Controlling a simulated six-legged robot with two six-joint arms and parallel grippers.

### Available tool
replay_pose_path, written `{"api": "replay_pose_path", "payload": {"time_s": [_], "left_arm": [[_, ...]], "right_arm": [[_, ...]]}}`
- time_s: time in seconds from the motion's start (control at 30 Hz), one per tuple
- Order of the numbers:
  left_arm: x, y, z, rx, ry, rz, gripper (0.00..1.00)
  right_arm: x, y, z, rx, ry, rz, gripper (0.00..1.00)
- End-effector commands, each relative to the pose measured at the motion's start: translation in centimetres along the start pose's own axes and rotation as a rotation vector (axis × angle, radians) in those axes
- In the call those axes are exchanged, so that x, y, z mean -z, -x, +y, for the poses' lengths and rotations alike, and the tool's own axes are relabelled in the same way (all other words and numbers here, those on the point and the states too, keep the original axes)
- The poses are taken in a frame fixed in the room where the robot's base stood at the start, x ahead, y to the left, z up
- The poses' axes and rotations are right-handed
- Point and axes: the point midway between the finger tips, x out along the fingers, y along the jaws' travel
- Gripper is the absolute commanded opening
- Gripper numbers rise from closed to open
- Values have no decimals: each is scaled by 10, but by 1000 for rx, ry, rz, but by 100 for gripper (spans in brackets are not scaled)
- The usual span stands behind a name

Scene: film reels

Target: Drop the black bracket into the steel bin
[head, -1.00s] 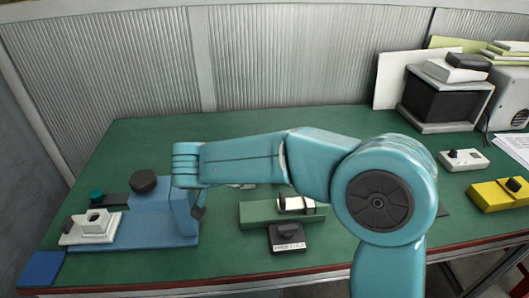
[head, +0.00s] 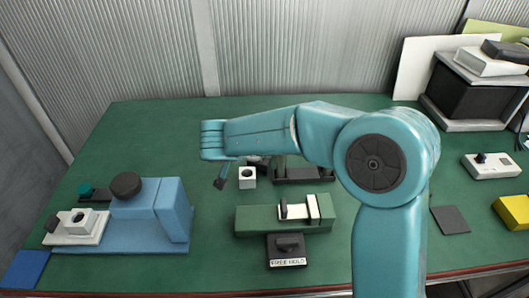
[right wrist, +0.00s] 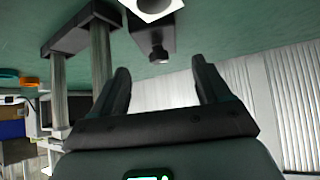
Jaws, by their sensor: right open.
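My right gripper (head: 221,182) hangs from the teal arm over the green table, just left of a small white block with a round hole (head: 247,178). In the right wrist view my gripper (right wrist: 160,66) is open, with nothing between its fingers. Ahead of the fingers there is a dark block with a knob (right wrist: 157,42), beside the white holed piece (right wrist: 152,6). A long black base with upright posts (head: 304,176) stands right of the white block. I cannot tell which dark piece is the black bracket. I cannot make out a steel bin. My left gripper is not in view.
A blue machine with a black knob (head: 160,212) stands at the left. A green block (head: 265,219) and a black labelled block (head: 286,252) are front centre. A dark flat square (head: 450,219) lies right of my arm. The table's back left is clear.

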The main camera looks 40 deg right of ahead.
Motion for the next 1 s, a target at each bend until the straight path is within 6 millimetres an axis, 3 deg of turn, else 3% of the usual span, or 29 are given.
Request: {"api": "replay_pose_path", "payload": {"time_s": [0.2, 0.43, 0.7, 1.0], "left_arm": [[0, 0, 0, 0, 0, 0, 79], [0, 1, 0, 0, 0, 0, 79], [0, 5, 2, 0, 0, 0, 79], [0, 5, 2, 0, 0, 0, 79]], "right_arm": [[0, -43, 2, -3, -1, 0, 77], [2, -63, 3, -2, -1, 0, 77], [5, -105, 6, -2, 0, -1, 77], [6, -110, 5, 0, -1, 1, 73]]}}
